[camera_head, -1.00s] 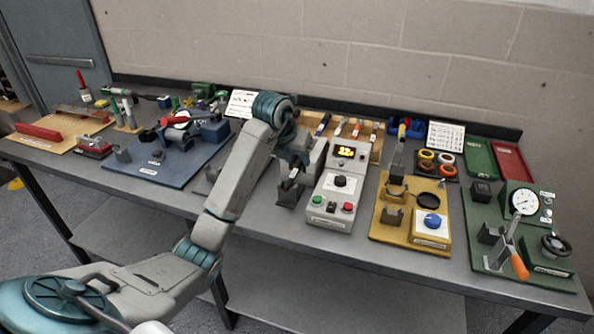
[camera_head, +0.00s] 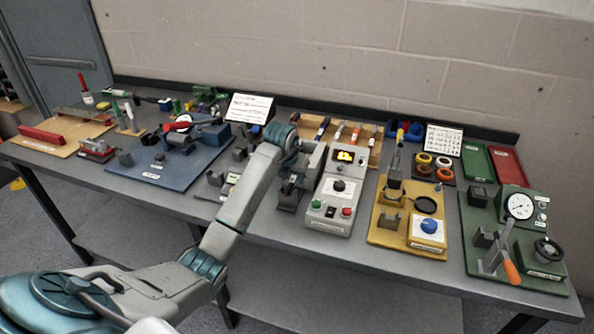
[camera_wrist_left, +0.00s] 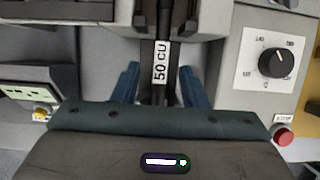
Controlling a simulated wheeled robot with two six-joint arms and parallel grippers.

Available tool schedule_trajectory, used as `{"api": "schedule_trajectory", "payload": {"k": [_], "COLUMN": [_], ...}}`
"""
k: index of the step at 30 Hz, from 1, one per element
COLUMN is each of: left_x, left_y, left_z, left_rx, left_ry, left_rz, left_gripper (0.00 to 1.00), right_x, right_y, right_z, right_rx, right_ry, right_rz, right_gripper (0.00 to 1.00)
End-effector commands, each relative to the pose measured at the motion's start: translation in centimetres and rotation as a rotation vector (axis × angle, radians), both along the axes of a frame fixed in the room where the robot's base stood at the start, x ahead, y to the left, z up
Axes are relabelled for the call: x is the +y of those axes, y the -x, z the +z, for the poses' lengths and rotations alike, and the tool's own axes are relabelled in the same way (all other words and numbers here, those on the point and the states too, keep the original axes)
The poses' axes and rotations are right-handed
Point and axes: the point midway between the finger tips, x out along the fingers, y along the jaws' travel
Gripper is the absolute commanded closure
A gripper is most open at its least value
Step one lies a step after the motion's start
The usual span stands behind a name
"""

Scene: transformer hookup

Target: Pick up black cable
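The black cable (camera_wrist_left: 159,88) shows in the left wrist view as dark strands with a white "50 CU" label, running down from a dark holder at the top. My left gripper (camera_wrist_left: 160,84) is open, with one blue finger on each side of the cable and a visible gap to both. The cable's lower end is hidden behind the gripper body. In the head view my left gripper (camera_head: 287,190) is low over the table, left of the grey control box; the cable cannot be made out there. My right gripper is not in view.
The grey control box (camera_head: 333,195) stands close on the right, with its black dial (camera_wrist_left: 274,63) and red button (camera_wrist_left: 283,135) near the gripper. A blue board (camera_head: 155,170) lies left. A yellow board (camera_head: 385,235) and a green board (camera_head: 510,268) lie farther right.

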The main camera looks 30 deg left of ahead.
Motion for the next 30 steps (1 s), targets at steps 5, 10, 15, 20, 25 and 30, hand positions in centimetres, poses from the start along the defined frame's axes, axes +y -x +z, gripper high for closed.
{"api": "schedule_trajectory", "payload": {"k": [5,10,15,20,25,30], "left_x": [0.0,0.0,0.0,0.0,0.0,0.1], "left_y": [-0.2,-0.2,-0.2,-0.2,-0.2,-0.3], "left_z": [-0.6,-0.6,-0.6,-0.5,-0.3,1.7], "left_rx": [0.0,0.0,-0.001,-0.001,-0.002,-0.007], "left_ry": [0.001,0.001,0.001,0.001,0.0,-0.001], "left_rz": [0.0,0.0,0.0,0.0,0.0,0.0], "left_gripper": [0.61,0.71,1.0,1.0,1.0,1.0], "right_x": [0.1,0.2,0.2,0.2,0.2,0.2], "right_y": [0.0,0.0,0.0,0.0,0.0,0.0], "right_z": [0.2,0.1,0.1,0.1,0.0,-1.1], "right_rx": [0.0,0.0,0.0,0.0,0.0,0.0], "right_ry": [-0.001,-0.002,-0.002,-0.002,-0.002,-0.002], "right_rz": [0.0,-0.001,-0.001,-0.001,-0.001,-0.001], "right_gripper": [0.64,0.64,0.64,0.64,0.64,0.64]}}
